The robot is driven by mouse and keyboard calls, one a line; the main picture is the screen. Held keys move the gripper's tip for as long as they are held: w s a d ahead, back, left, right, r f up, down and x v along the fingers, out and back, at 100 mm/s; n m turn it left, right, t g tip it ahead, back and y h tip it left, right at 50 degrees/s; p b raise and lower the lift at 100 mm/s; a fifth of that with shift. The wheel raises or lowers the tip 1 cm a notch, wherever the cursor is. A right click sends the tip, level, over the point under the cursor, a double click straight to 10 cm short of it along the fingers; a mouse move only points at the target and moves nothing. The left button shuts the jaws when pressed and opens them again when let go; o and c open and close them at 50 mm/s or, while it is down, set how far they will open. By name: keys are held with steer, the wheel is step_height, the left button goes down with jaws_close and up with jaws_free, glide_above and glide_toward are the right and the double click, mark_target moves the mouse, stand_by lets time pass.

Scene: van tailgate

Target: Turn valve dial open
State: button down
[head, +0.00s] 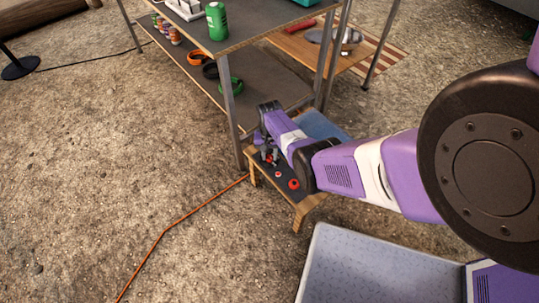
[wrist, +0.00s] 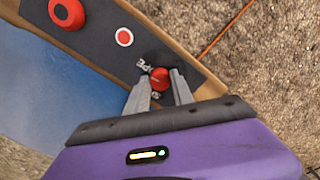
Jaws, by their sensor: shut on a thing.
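The red valve dial (wrist: 160,78) sits on a dark round plate with partly covered white lettering, near one end of a low wooden stand (head: 299,208). My gripper (wrist: 160,84) points down at it in the wrist view, with one grey finger on each side, shut on the dial. In the head view my gripper (head: 269,158) is at the stand's far left part, and the dial is too small and covered to make out clearly. I cannot tell the dial's angle.
A red button with a white ring (wrist: 124,37) and a larger red knob (wrist: 66,12) sit on the same panel. A blue surface (head: 322,125) lies behind the stand. A metal-legged shelf (head: 229,103) stands close by. An orange cable (head: 165,232) crosses the open ground at left.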

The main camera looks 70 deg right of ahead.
mark_target(270, 157)
stand_by(0.3)
steer(key=c, duration=1.1)
jaws_free()
step_height(270, 157, up, 8)
steer(key=p, duration=0.4)
steer(key=shift+f, duration=0.1)
